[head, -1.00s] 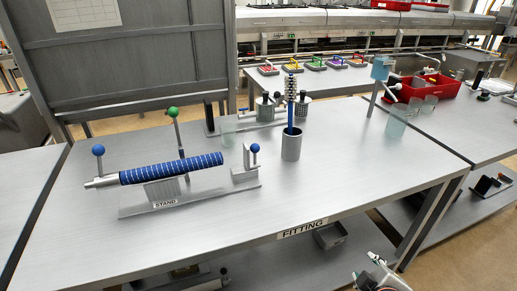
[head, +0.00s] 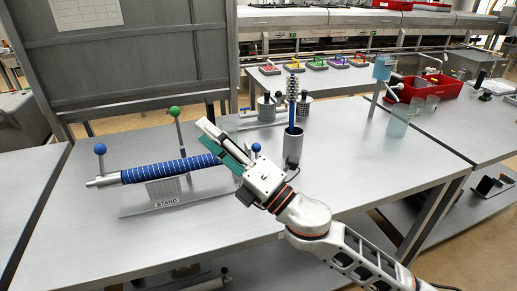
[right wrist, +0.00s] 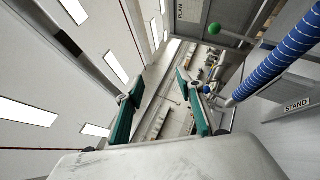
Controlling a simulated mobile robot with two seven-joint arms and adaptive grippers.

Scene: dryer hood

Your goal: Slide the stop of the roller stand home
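The roller stand (head: 140,207) is a grey plate labelled STAND on the FITTING bench. A blue gridded roller (head: 160,171) lies across it, with a bare metal end at left. The stop at the stand's right end shows mainly as its blue knob (head: 256,147); my right gripper hides most of its bracket. My right gripper (head: 210,133) is above the roller's right end, pointing up and left in the head view. In the right wrist view its teal-padded fingers (right wrist: 157,85) are apart with nothing between them. The roller (right wrist: 272,65) passes to their right. My left gripper is not in view.
A green-knobbed post (head: 174,112) and a blue-knobbed post (head: 99,149) rise by the stand. A grey cup (head: 292,148) holding a brush stands right of my gripper. A clear beaker (head: 397,125) is farther right. The bench between cup and beaker is clear.

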